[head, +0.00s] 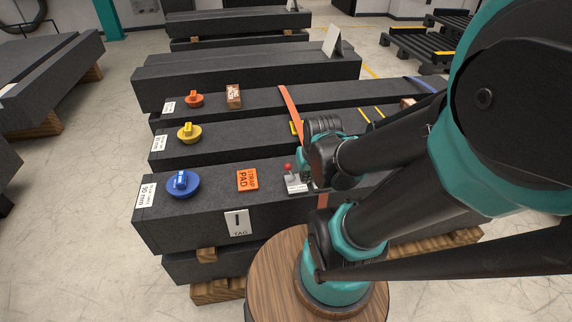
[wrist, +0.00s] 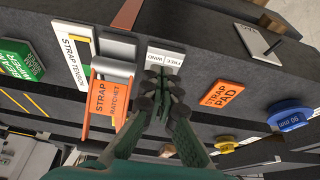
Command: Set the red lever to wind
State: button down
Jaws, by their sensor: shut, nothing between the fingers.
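The red lever (head: 288,168) shows in the head view as a red knob on a small grey-white base plate (head: 297,187) on the near granite bed. The knob is at the left part of the plate, just left of my gripper (head: 308,179). In the wrist view a white label plate (wrist: 165,56) with FREE and WIND lies just beyond my gripper's tips (wrist: 160,83). My fingers are together and empty. The red knob cannot be made out in the wrist view, and my fingers cover part of the plate. I cannot tell whether they touch the lever.
An orange strap ratchet (wrist: 107,99) and a strap tension plate (wrist: 74,50) are left of my gripper in the wrist view. The orange strap pad (head: 248,180) and blue knob (head: 182,184) sit left of the lever in the head view. Bare granite lies between them.

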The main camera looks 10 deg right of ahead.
aim_at(291, 172)
jog(key=w+a+r+n+g, duration=0.1)
jog(key=w+a+r+n, duration=0.2)
jog(key=w+a+n, duration=0.1)
jog(key=w+a+r+n+g+y, duration=0.1)
jog(key=w+a+r+n, duration=0.2)
jog(key=w+n, duration=0.4)
jog(key=shift+a+r, duration=0.35)
jog(key=shift+r, duration=0.2)
jog(key=shift+w, duration=0.1)
jog(key=x, duration=0.9)
jog(key=shift+a+f, duration=0.2)
jog(key=shift+f, duration=0.2)
jog(key=shift+d+f, duration=0.1)
jog(key=shift+d, duration=0.15)
jog(key=shift+s+d+r, duration=0.15)
jog(key=shift+s+d, duration=0.4)
jog(key=shift+d, duration=0.15)
jog(key=shift+s+d+r, duration=0.15)
jog(key=shift+s+d, duration=0.4)
jog(key=shift+d, duration=0.15)
